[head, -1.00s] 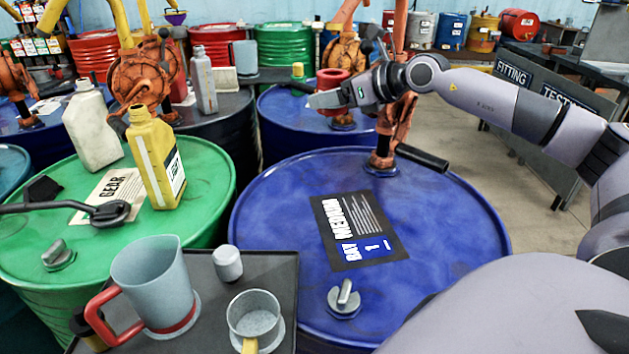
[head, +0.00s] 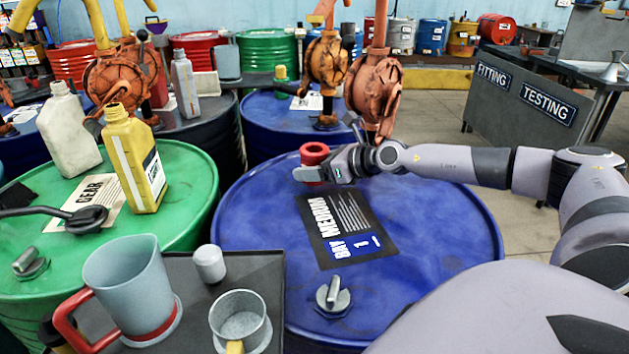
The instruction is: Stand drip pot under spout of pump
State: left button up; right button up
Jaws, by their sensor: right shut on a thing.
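The red drip pot (head: 313,155) is a small ring-topped pot and looks upright, over the far left part of the blue drum top (head: 262,205). My right gripper (head: 320,172) is shut on it, with a finger across its near side. The pot's lower part is partly hidden, and I cannot tell whether it touches the drum. The orange pump (head: 374,92) rises at the far edge of this drum, right of and behind the pot. My forearm hides the pump's foot, and its spout is hard to make out. My left gripper is not in view.
In front stands a tray (head: 262,268) with a red-handled jug (head: 130,285) and a metal cup (head: 240,318). A green drum at left holds a yellow can (head: 134,160).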

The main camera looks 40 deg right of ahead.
notch_tip(320, 180, down, 3)
jog(key=shift+r+b, duration=0.2)
jog(key=shift+b, duration=0.2)
jog(key=shift+f, duration=0.2)
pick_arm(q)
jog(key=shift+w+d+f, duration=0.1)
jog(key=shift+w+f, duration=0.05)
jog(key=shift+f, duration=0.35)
pick_arm(e)
jog(key=o, duration=1.3)
jog(key=shift+r, duration=0.25)
